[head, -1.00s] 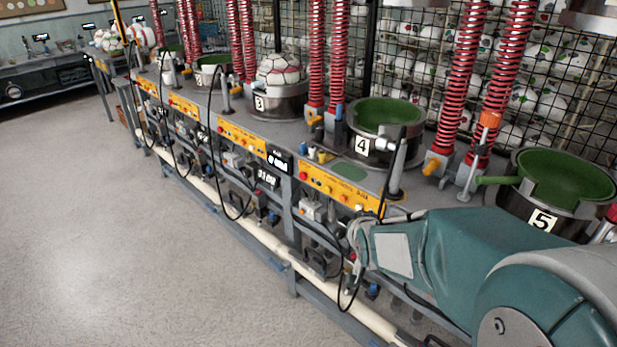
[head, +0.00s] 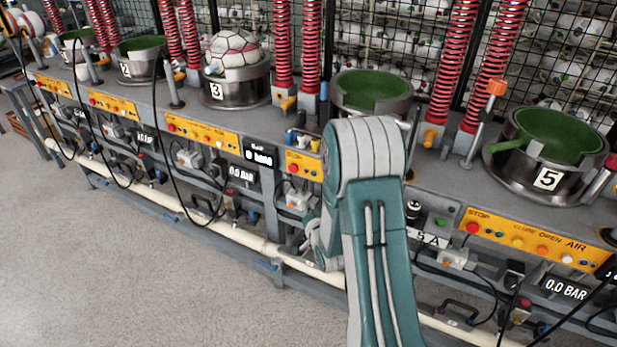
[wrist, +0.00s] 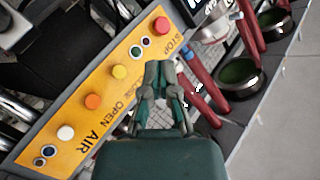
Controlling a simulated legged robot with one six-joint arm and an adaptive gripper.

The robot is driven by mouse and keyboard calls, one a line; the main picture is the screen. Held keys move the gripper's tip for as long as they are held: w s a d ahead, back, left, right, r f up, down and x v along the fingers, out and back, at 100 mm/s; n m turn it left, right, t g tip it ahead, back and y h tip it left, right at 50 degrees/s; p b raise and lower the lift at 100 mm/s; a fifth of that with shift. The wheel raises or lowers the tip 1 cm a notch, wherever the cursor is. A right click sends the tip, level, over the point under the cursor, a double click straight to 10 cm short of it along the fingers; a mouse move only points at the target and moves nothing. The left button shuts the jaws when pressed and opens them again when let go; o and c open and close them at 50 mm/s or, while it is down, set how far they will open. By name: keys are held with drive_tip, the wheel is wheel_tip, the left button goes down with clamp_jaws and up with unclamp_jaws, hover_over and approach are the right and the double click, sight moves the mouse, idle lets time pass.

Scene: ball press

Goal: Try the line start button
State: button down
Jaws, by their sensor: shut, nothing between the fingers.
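No button is readable as line start. In the wrist view a yellow panel (wrist: 50,130) carries a red button (wrist: 161,25) by the word STOP, a yellow button (wrist: 120,72), an orange button (wrist: 92,101) by OPEN and a white button (wrist: 66,132) by AIR. Small green (wrist: 135,52) and blue (wrist: 48,151) round parts sit near its ends. My gripper (wrist: 158,68) is shut and empty, its tips overlapping the panel's edge near the red and yellow buttons; contact cannot be told. In the head view my arm hides the gripper. A small green round part (head: 440,222) sits above the 5A label.
Press pots 3 (head: 235,92) and 5 (head: 540,165) stand on the grey bench, with red springs (head: 453,70) behind. A white patterned ball (head: 234,47) sits in pot 3. Black hoses (head: 160,150) hang in front. The floor (head: 110,270) at left is clear.

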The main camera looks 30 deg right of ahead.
drive_tip(key=w+d, duration=0.5)
drive_tip(key=d, duration=0.2)
drive_tip(key=shift+w+d+f, duration=0.15)
drive_tip(key=shift+w+d, duration=0.1)
drive_tip(key=shift+d, duration=0.1)
idle(0.4)
drive_tip(key=shift+d, duration=0.2)
drive_tip(key=shift+a, duration=0.15)
idle(0.4)
idle(0.5)
drive_tip(key=shift+w+d, duration=0.2)
drive_tip(key=shift+d, duration=0.2)
